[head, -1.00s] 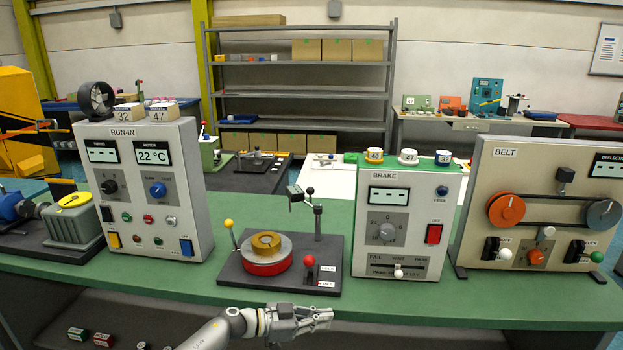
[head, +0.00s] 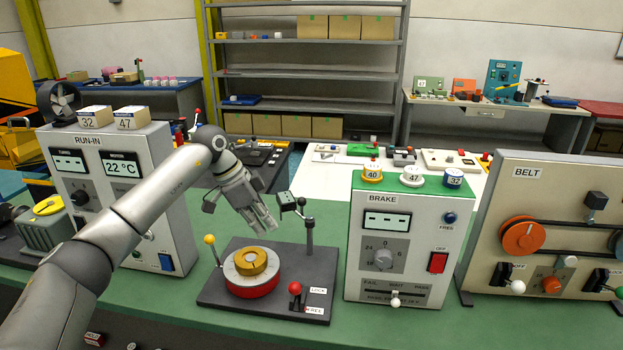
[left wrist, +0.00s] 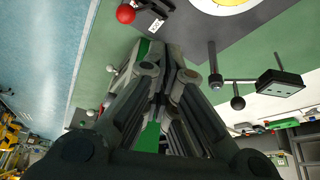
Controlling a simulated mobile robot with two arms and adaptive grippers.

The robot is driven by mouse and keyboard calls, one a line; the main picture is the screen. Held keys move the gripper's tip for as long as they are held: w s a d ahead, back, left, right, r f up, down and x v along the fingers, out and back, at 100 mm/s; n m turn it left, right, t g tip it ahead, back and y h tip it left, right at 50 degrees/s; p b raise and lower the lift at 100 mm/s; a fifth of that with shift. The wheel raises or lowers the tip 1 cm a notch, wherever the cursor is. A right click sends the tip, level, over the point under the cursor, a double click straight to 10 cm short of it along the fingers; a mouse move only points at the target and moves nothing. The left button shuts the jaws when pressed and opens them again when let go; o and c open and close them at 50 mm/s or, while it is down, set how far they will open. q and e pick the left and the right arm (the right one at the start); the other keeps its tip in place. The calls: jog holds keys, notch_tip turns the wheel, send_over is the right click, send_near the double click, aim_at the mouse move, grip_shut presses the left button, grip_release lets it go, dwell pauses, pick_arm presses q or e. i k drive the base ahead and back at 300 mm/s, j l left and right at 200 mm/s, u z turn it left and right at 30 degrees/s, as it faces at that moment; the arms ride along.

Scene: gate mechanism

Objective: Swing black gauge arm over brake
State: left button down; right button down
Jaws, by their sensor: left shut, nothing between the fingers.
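The black gauge arm (head: 293,203) sits on top of an upright post at the back right of a dark base plate (head: 215,293). Its dark block end points left, and a black ball knob shows beside it in the left wrist view (left wrist: 238,102). The brake disc (head: 251,271), red below and grey and brass on top, is on the same plate, left of the post. My left gripper (head: 267,226) is shut and empty, just left of the gauge arm's block and above the back of the disc. It also shows in the left wrist view (left wrist: 165,75). My right gripper is not visible.
A yellow-knobbed lever (head: 209,240) stands left of the disc, and a red-knobbed lever (head: 295,288) in front right by the LOCK and REL labels. The RUN-IN box (head: 165,215) is left, behind my arm. The BRAKE box (head: 400,245) stands close right of the post.

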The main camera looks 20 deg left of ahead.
aim_at(302, 201)
jog(key=i, duration=0.95)
